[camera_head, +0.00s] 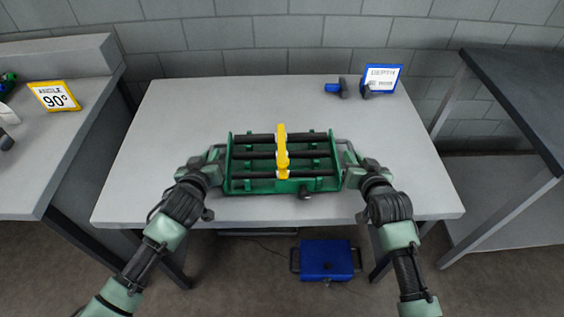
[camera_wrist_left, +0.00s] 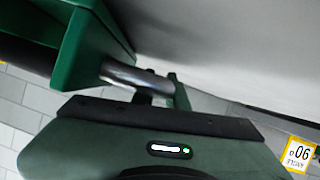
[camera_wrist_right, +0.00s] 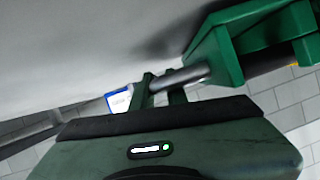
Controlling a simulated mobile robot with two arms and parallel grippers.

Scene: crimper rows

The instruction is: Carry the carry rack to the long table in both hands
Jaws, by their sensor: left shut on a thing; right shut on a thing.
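The green carry rack (camera_head: 240,186) is at the middle of the light grey table (camera_head: 400,140), with several dark rods across it and a yellow bar (camera_head: 282,155) over its middle. My left gripper (camera_head: 212,160) is shut on the metal handle at the rack's left end; that handle also shows in the left wrist view (camera_wrist_left: 135,76). My right gripper (camera_head: 348,160) is shut on the handle at the right end, seen in the right wrist view (camera_wrist_right: 182,77). The rack looks level. I cannot tell whether it rests on the tabletop or hangs just above it.
A blue-and-white sign (camera_head: 382,78) and a blue-and-black tool (camera_head: 338,88) stand at the back right of the table. A left bench holds a yellow "90°" sign (camera_head: 56,96). A dark-topped table (camera_head: 525,80) stands right. A blue case (camera_head: 326,260) is on the floor in front.

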